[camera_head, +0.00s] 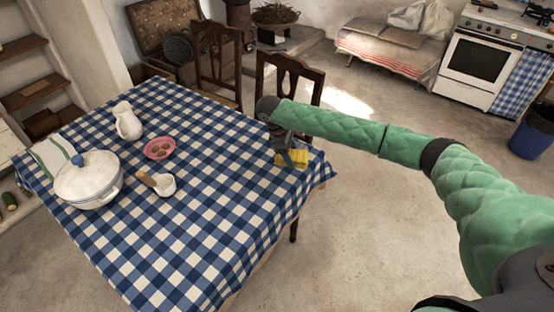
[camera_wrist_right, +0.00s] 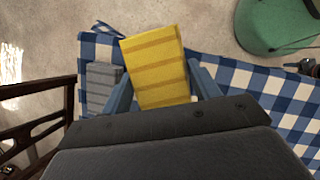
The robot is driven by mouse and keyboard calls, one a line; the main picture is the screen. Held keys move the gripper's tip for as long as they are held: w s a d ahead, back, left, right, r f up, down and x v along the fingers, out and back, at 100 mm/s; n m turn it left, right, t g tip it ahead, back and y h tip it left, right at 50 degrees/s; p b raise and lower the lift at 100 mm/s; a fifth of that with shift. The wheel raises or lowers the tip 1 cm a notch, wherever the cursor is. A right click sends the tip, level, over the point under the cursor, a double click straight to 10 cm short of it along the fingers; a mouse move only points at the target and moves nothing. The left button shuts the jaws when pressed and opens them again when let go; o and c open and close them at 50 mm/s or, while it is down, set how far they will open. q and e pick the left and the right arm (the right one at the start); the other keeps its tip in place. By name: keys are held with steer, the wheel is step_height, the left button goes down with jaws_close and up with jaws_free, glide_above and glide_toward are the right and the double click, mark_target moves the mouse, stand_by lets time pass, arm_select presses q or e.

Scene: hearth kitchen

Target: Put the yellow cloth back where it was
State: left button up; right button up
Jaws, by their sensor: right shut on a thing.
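The yellow cloth (camera_head: 298,156) is a folded, striped piece near the right corner of the table covered with a blue-and-white checked tablecloth (camera_head: 200,225). My right gripper (camera_head: 288,158) reaches down over that corner and is shut on the cloth. In the right wrist view the yellow cloth (camera_wrist_right: 155,62) sits between the two fingers of my right gripper (camera_wrist_right: 162,85), its far end sticking out past them. Whether it touches the tabletop I cannot tell. A grey folded thing (camera_wrist_right: 103,78) lies beside it on the checked cloth. My left gripper is not in view.
Chairs (camera_head: 290,80) stand along the far side. The table's front is clear.

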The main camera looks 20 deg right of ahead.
steer(key=w+a+f, duration=0.1)
steer(key=w, duration=0.1)
steer(key=w+a+f+p, duration=0.1)
steer(key=w, duration=0.1)
steer(key=w+a+f+p, duration=0.1)
steer(key=w+f, duration=0.1)
steer(key=shift+a, duration=0.15)
steer(key=shift+w+f, duration=0.15)
steer(key=shift+f, duration=0.25)
step_height(320, 180, down, 2)
steer(key=shift+p, duration=0.75)
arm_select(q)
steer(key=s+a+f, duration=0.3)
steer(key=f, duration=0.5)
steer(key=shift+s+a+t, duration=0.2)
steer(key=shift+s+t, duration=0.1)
arm_select(e)
steer(key=shift+f, duration=0.75)
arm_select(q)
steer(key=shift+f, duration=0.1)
arm_select(e)
steer(key=o, duration=0.9)
steer(key=shift+f, duration=0.1)
steer(key=shift+o, duration=0.2)
